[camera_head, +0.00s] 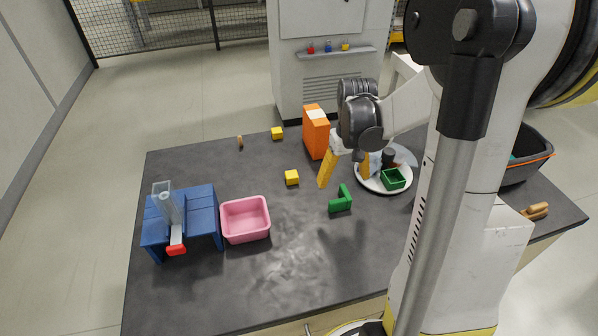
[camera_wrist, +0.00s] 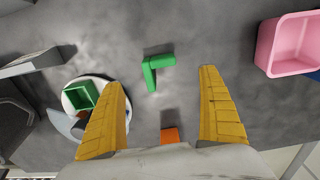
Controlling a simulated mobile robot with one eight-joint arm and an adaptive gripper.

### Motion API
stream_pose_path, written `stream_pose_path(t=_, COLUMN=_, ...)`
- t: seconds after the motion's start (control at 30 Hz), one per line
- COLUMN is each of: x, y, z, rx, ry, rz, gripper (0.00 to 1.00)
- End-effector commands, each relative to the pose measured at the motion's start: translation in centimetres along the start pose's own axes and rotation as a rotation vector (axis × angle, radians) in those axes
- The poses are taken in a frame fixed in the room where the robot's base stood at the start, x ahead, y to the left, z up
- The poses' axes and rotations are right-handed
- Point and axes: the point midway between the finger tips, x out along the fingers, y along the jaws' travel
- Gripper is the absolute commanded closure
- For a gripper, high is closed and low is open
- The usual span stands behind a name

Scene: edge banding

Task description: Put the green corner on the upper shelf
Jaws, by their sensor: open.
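The green corner (camera_head: 341,201) is an L-shaped block on the dark table, right of the middle. It also shows in the wrist view (camera_wrist: 151,72), just ahead of and between the fingertips. My gripper (camera_head: 344,181) is above the table, behind the corner in the head view. Its yellow fingers are spread wide with nothing between them. They appear apart from the corner. A narrow shelf (camera_head: 336,55) on the grey cabinet behind the table holds small red, blue and yellow items. I cannot tell whether this is the upper shelf.
A white plate (camera_head: 372,186) with a green square box (camera_head: 393,179) lies right of the corner. An orange box (camera_head: 316,131) stands behind. A pink bin (camera_head: 245,219) and blue stand (camera_head: 202,214) are left. Yellow cubes (camera_head: 291,177) lie nearby. The front middle is clear.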

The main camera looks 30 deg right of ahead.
Motion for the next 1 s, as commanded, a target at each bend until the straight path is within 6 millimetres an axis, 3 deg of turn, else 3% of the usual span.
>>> stream_pose_path(t=0.33, x=5.2, y=0.6, z=-0.1, rx=0.007, ry=-0.017, rz=-0.004, gripper=0.12)
stream_pose_path(t=0.63, x=7.5, y=0.6, z=-0.1, rx=0.006, ry=-0.017, rz=-0.004, gripper=0.12)
stream_pose_path(t=0.9, x=11.5, y=0.6, z=-0.1, rx=0.006, ry=-0.016, rz=-0.003, gripper=0.12)
stream_pose_path(t=1.0, x=11.7, y=0.6, z=-0.1, rx=0.006, ry=-0.016, rz=-0.003, gripper=0.12)
